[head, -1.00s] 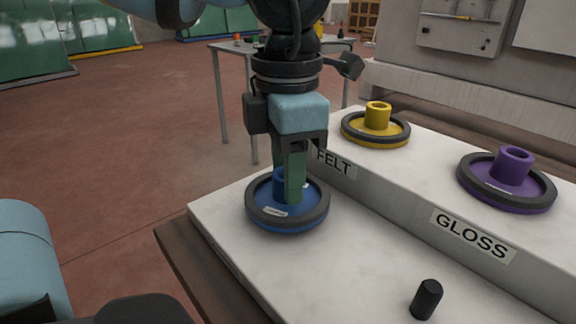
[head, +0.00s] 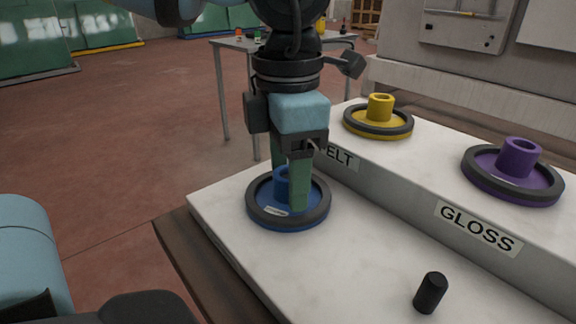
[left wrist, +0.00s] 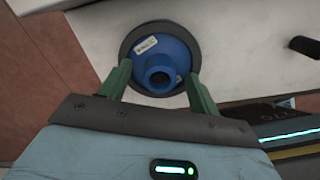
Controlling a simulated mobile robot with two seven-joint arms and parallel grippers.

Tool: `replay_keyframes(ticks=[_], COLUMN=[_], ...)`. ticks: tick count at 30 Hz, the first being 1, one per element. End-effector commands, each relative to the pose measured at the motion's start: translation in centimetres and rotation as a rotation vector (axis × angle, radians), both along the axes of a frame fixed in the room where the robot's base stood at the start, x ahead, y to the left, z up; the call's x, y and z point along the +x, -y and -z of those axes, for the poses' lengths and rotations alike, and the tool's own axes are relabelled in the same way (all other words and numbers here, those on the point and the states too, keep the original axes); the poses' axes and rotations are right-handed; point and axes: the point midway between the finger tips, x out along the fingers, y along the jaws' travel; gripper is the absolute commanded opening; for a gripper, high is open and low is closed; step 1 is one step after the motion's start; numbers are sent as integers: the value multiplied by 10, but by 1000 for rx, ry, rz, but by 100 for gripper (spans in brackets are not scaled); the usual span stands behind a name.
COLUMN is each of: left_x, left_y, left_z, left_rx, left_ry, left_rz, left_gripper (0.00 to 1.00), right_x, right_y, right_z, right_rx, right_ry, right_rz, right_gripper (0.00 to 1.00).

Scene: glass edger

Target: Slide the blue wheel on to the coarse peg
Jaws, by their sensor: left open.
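The blue wheel (head: 262,207) has a dark rim and a raised blue hub, and lies flat at the left end of the white slab. My left gripper (head: 288,200) points down over it, open, with its green fingers on either side of the hub. The left wrist view shows the blue wheel (left wrist: 175,50) with its open hub between the spread fingers of the left gripper (left wrist: 158,85). A short black peg (head: 430,292) stands upright on the slab's near right part. No label reading coarse is visible.
A raised step carries a yellow wheel (head: 379,122) behind the FELT label and a purple wheel (head: 513,172) behind the GLOSS label (head: 478,229). The slab (head: 340,240) between the blue wheel and the black peg is clear. A grey table (head: 235,43) stands behind.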

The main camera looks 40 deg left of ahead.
Motion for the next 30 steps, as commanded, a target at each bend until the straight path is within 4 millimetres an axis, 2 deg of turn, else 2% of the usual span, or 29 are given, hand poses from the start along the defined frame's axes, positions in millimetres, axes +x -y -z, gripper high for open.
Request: replay_keyframes(ticks=[6,15,19,24,30], left_x=[0,0,0,0,0], left_y=[0,0,0,0,0], left_z=[-2,-55,-70,-78,-79], left_rx=[0,0,-1,0,0], left_ry=[1,4,3,2,1], left_rz=[0,-2,-1,0,0], left_gripper=[62,62,62,62,62], right_x=[-3,2,3,3,7], right_y=[4,9,7,3,3], right_z=[-1,-14,-16,-18,-18], right_rx=[-7,-16,-12,-5,-5], right_ry=[-7,7,10,12,19], right_rz=[-3,1,-1,-4,-4], right_gripper=[36,36,36,36,36])
